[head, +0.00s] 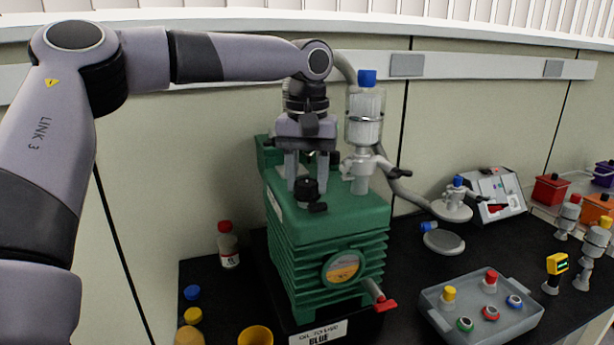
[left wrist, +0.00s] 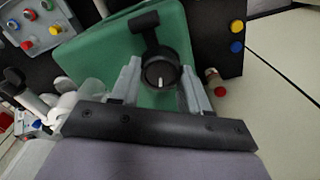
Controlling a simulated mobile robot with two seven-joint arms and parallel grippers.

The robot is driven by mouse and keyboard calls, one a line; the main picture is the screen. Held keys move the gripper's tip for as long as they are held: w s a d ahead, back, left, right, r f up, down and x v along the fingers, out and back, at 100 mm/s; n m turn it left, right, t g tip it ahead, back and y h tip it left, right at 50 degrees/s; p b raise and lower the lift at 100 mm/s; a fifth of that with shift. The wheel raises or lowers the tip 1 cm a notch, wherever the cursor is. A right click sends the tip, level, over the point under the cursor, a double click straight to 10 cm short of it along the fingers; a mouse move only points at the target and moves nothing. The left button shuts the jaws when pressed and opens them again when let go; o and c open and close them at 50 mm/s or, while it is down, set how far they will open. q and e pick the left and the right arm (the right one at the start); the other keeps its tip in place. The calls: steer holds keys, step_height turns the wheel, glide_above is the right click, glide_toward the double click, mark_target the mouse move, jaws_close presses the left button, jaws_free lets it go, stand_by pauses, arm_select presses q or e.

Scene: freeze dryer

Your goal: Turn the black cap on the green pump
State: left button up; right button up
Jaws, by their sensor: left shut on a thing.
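The green pump (head: 328,222) stands on the black bench top, and its green top also shows in the left wrist view (left wrist: 110,60). The black cap (head: 306,187) sits on top of the pump, near its front left. In the left wrist view the cap (left wrist: 160,72) is round and dark, with a short white mark; a black T-shaped piece lies just beyond it. My left gripper (head: 307,180) points down from above, its grey fingers on either side of the cap and shut on it. Its fingers also show in the left wrist view (left wrist: 160,85). My right gripper is not in view.
A clear cylinder with a blue cap (head: 367,78) rises from the pump, right beside my gripper. A red-handled tap (head: 385,303) sticks out in front. A red-capped bottle (head: 228,245) stands left; a grey tray (head: 480,312) of coloured parts lies right.

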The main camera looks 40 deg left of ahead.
arm_select(q)
steer(key=m, duration=1.1)
steer(key=shift+r, duration=0.1)
steer(key=m, duration=0.3)
steer(key=shift+d+m, duration=0.1)
steer(key=shift+m, duration=0.2)
steer(key=m, duration=0.3)
steer(key=shift+m, duration=0.3)
steer(key=m, duration=0.3)
steer(key=shift+m, duration=0.4)
steer(key=m, duration=0.3)
steer(key=shift+m, duration=2)
